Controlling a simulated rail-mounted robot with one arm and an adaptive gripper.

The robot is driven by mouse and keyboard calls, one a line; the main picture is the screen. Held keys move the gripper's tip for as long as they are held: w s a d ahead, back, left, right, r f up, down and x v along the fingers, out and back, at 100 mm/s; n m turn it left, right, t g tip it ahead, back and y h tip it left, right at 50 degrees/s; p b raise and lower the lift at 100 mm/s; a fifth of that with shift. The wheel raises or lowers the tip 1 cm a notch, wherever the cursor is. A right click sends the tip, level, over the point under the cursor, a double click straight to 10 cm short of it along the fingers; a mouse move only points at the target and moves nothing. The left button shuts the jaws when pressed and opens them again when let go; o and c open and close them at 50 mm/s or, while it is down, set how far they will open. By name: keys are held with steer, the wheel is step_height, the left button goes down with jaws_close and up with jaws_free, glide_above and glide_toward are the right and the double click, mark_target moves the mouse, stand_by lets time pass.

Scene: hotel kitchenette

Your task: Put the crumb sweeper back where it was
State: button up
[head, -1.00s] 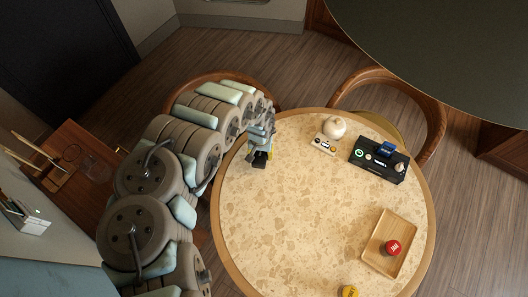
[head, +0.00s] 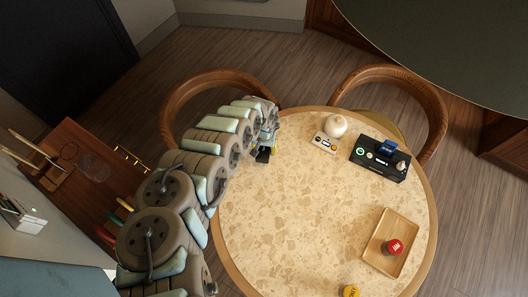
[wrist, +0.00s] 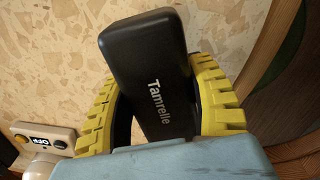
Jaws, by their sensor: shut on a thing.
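The crumb sweeper appears to be the black block marked "Tamrelle" (wrist: 150,75) in the wrist view. My gripper (wrist: 165,100) is shut on it, with a yellow ribbed finger on each side. In the head view my gripper (head: 266,145) is at the upper left rim of the round table, with the dark sweeper (head: 263,155) below it. I cannot tell whether the sweeper touches the tabletop.
The round speckled table (head: 290,220) has free room at its middle and left. A beige switch box (head: 325,142), a white round object (head: 335,125), a black device (head: 379,160) and a wooden tray (head: 377,258) with a red-topped item (head: 392,247) stand right. A yellow item (head: 350,291) is in front.

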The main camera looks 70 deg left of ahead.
mark_target(264, 153)
steer(key=shift+a+f, duration=0.1)
steer(key=shift+w+f, duration=0.1)
steer(key=shift+f, duration=0.05)
steer(key=shift+f+b, duration=0.7)
steer(key=shift+f, duration=0.85)
steer(key=o, duration=1.2)
steer(key=shift+a+f, duration=0.1)
steer(key=shift+c, duration=0.2)
